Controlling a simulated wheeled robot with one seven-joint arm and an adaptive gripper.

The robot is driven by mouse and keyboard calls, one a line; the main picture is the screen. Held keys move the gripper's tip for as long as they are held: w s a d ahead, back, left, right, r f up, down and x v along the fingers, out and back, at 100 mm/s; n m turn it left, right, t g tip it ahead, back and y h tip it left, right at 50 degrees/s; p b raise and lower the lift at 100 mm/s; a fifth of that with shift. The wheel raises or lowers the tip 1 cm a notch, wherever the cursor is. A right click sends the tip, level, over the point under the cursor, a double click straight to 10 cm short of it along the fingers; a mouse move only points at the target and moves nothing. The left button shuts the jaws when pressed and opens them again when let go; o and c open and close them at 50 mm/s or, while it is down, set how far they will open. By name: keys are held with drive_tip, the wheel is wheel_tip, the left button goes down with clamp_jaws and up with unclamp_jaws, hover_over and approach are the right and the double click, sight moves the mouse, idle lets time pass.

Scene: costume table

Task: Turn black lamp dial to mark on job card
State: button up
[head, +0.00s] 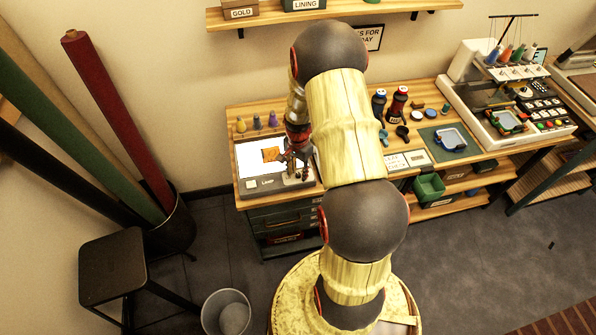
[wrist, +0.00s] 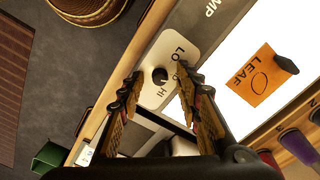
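The black lamp dial (wrist: 160,76) sits on a pale plate (wrist: 152,94) marked LO and HI in the wrist view. The side its pointer faces is too small to tell. My gripper (wrist: 159,77) is open, with one fingertip on either side of the dial; contact is not visible. In the head view my gripper (head: 294,163) is over the right front corner of the lit lamp box (head: 250,184), and the dial is hidden there. Small white cards (head: 395,162) lie right of my arm; their print is too small to read, so I cannot tell which is the job card.
An orange LEAF sheet (wrist: 259,78) with a dark block on it lies on the lit panel. Spools (head: 257,122) stand behind the lamp box. Dark and red bottles (head: 397,104), a green mat (head: 452,142) and an embroidery machine (head: 510,95) are to the right.

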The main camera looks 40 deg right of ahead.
sight(298, 174)
drive_tip(key=shift+r, duration=0.55)
wheel_tip(298, 174, up, 11)
drive_tip(key=shift+f, duration=0.1)
idle(0.4)
drive_tip(key=s+a+r+n+t+b, duration=0.1)
drive_tip(key=s+a+r+n+t, duration=0.1)
drive_tip(key=s+a+r+n, duration=0.2)
drive_tip(key=s+a+r+n+t+b, duration=0.1)
drive_tip(key=s+a+r+n, duration=0.4)
drive_tip(key=a+r, duration=0.5)
drive_tip(key=s+a+r+n+t+b, duration=0.2)
drive_tip(key=s+a+r+n, duration=0.3)
drive_tip(key=a, duration=0.8)
wheel_tip(298, 174, up, 3)
drive_tip(key=n+b, duration=0.1)
drive_tip(key=n, duration=0.1)
drive_tip(key=shift+s+n+t, duration=0.25)
drive_tip(key=shift+n+t, duration=0.05)
drive_tip(key=shift+n, duration=0.1)
